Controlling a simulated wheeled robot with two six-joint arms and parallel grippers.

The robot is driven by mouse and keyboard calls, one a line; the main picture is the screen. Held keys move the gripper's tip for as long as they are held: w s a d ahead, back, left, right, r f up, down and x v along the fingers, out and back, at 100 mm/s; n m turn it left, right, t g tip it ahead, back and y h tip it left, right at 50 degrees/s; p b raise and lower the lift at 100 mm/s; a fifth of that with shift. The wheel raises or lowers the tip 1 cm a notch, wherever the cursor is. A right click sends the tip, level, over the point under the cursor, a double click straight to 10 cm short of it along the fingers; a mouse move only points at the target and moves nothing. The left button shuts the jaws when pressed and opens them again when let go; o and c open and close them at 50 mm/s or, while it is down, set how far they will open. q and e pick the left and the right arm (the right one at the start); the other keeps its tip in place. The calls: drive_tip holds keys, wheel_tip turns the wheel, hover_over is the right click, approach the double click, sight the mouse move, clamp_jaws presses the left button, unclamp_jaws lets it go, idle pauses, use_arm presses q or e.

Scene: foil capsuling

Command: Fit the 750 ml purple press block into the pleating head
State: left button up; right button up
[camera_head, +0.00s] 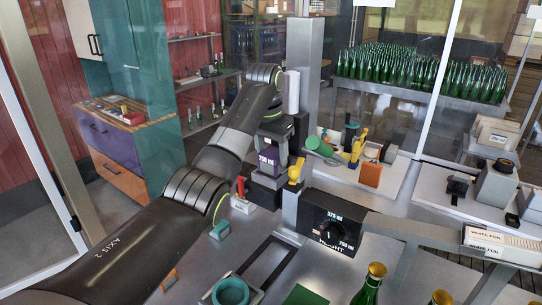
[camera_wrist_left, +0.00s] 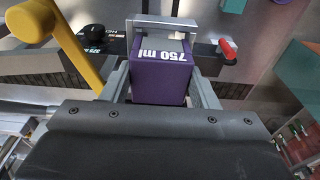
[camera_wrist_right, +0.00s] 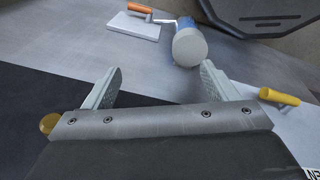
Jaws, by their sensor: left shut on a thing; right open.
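The purple press block (camera_head: 268,161), marked 750 ml, is at the machine's column in the head view. It also shows in the left wrist view (camera_wrist_left: 158,82) between the two grey fingers of my left gripper (camera_wrist_left: 160,88), which is shut on it. A grey metal bracket (camera_wrist_left: 180,22) lies across the block's far end; I cannot tell whether they touch. The pleating head seems to be the dark unit on the grey column (camera_head: 308,95), partly hidden by my left arm. My right gripper (camera_wrist_right: 160,85) is open and empty in the right wrist view.
A yellow lever (camera_head: 296,170) stands close right of the block; it looms in the left wrist view (camera_wrist_left: 62,45). A red-tipped switch (camera_wrist_left: 227,48) is beside the block. A black height dial box (camera_head: 333,225) and green bottles (camera_head: 368,288) stand in front.

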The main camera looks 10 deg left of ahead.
sight(267, 157)
use_arm(q)
drive_tip(key=shift+s+f, duration=0.2)
drive_tip(key=shift+f, duration=0.3)
drive_tip(key=shift+s, duration=0.1)
drive_tip(key=o, duration=0.7)
drive_tip(key=shift+f, duration=0.1)
drive_tip(key=o, duration=0.4)
drive_tip(key=shift+r, duration=0.25)
drive_tip(key=r, duration=0.7)
drive_tip(key=s+r, duration=0.1)
drive_tip(key=r, duration=0.3)
drive_tip(key=shift+a+r, duration=0.3)
drive_tip(key=shift+r, duration=0.05)
use_arm(e)
drive_tip(key=s, duration=0.1)
drive_tip(key=s+a, duration=0.1)
drive_tip(key=s, duration=0.1)
drive_tip(key=shift+s, duration=0.25)
